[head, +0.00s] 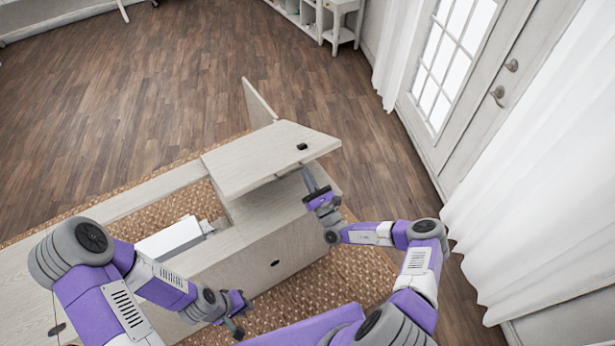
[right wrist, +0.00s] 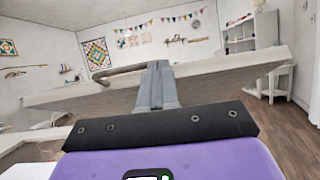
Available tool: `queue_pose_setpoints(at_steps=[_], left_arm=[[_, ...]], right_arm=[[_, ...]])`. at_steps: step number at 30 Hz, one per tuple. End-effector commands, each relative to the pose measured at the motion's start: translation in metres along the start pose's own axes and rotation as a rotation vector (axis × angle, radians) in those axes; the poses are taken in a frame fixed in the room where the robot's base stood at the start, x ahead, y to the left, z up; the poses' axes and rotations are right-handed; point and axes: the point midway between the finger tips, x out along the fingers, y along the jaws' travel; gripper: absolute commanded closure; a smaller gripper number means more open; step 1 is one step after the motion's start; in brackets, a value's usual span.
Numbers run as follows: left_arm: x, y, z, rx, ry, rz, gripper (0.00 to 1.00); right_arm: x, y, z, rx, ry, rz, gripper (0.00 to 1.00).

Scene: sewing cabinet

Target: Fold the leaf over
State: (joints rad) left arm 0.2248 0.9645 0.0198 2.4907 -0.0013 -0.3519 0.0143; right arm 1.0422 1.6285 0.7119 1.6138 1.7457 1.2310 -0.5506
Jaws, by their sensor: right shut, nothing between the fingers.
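The leaf (head: 270,155) is a pale wooden panel with a small dark hole, at the right end of the cabinet. It sits tilted above the cabinet body, with a gap under its near right edge. In the right wrist view the leaf (right wrist: 220,80) spans the picture as a long board just beyond the fingers. My right gripper (head: 311,180) is shut and empty at the leaf's near right edge; I cannot tell whether it touches. My left gripper (head: 243,315) looks open and empty, low in front of the cabinet's front panel, away from the leaf.
The cabinet (head: 255,245) has an open well holding a white sewing machine (head: 170,238). Another pale panel (head: 258,103) stands up behind the leaf. A woven rug (head: 345,265) lies under the cabinet. White curtains (head: 515,170) and a door are at right; the wooden floor behind is clear.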

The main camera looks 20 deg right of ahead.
Motion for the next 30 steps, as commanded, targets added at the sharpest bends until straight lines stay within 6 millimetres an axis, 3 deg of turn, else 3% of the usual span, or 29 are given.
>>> queue_pose_setpoints(at_steps=[5,12,21,30], left_arm=[[0.003,-0.001,0.000,0.000,0.000,0.000,0.80],[0.025,-0.009,-0.001,0.000,0.000,0.000,0.80],[0.026,-0.010,-0.001,0.000,0.000,0.000,0.80],[0.029,-0.011,-0.001,0.000,0.000,0.000,0.80]], right_arm=[[-0.002,0.000,-0.002,0.000,-0.004,0.000,1.00],[-0.027,0.003,-0.034,0.004,-0.001,0.008,1.00],[-0.094,0.002,-0.020,0.004,0.000,0.006,1.00],[-0.123,0.002,-0.016,0.004,0.000,0.008,1.00]])
